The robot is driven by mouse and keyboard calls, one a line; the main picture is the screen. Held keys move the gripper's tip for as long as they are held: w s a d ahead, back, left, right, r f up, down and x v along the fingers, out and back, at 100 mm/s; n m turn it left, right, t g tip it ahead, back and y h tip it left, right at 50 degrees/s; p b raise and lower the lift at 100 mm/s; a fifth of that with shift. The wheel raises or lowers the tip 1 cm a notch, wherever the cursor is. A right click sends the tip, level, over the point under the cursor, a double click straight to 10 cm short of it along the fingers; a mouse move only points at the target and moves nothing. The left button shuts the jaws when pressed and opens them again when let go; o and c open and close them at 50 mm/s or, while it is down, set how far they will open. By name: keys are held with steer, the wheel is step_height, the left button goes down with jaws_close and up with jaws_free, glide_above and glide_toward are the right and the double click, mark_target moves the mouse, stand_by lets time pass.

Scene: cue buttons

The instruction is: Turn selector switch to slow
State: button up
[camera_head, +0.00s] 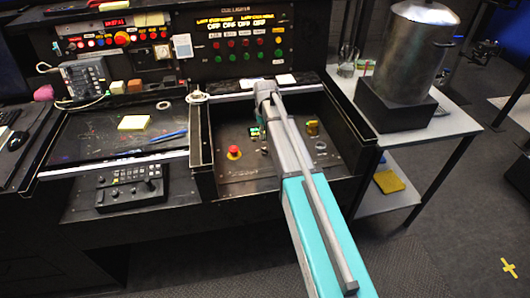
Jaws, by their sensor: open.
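The recessed control panel (240,175) is in the middle of the head view, with my arm reaching over it from the bottom right. A small green-lit control (254,131) sits left of my arm, with small metallic controls close by. A yellowish upright control (312,127) stands right of my arm. I cannot tell which of these is the selector switch, and no "slow" label is readable. My gripper cannot be made out; the arm runs up to a grey joint at the panel's back edge and hides part of the panel.
A red mushroom button (234,152) is at the panel's left. A ring (320,145) lies right of my arm. The panel is boxed by raised walls. A metal pot (415,50) stands on the right shelf. A black button box (130,188) is at left.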

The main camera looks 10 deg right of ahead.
mark_target(265, 151)
steer(key=shift+f+b, duration=4.2)
steer(key=shift+f, duration=0.25)
jaws_close()
